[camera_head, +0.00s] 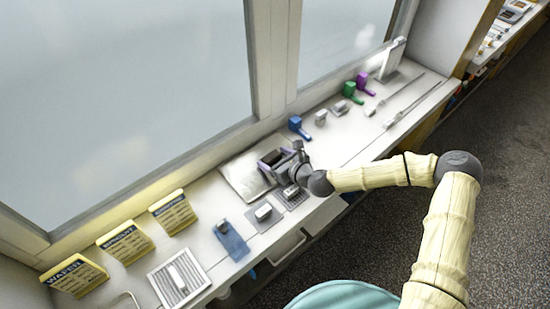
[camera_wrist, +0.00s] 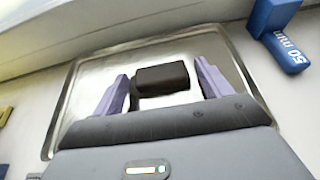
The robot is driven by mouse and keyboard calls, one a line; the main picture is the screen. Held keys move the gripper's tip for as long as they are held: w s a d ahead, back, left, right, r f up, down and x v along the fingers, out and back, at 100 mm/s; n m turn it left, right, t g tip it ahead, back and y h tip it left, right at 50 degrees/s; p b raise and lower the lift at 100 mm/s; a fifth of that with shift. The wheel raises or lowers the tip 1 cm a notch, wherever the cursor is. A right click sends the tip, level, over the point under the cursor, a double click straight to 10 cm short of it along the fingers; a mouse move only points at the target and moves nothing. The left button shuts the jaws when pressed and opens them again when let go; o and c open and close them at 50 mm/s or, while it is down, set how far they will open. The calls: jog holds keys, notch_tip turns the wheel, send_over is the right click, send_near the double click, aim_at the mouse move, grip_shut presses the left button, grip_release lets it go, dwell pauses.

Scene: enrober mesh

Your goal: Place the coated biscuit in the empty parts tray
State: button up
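The coated biscuit (camera_wrist: 160,78) is a dark brown block between the two purple fingers of my gripper (camera_wrist: 162,72) in the wrist view. A narrow gap shows between the biscuit and the fingers, so my gripper looks open around it. The biscuit lies within the outline of the shiny metal parts tray (camera_wrist: 80,82), apparently on its floor. In the head view, my gripper (camera_head: 270,160) is at the right part of the tray (camera_head: 238,182), with the dark biscuit (camera_head: 272,157) between its fingers. The biscuit's underside is hidden.
A blue block marked "50 mm" (camera_wrist: 287,48) stands right of the tray, also in the head view (camera_head: 298,126). Green (camera_head: 352,91) and purple (camera_head: 364,82) pieces stand farther right. Metal pieces on mats lie in front. Yellow signs (camera_head: 125,243) stand at left. A window wall rises behind.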

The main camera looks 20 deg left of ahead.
jog(key=shift+r, duration=0.1)
jog(key=shift+r, duration=0.1)
jog(key=b+v, duration=0.1)
jog(key=v, duration=1.1)
jog(key=shift+s, duration=0.1)
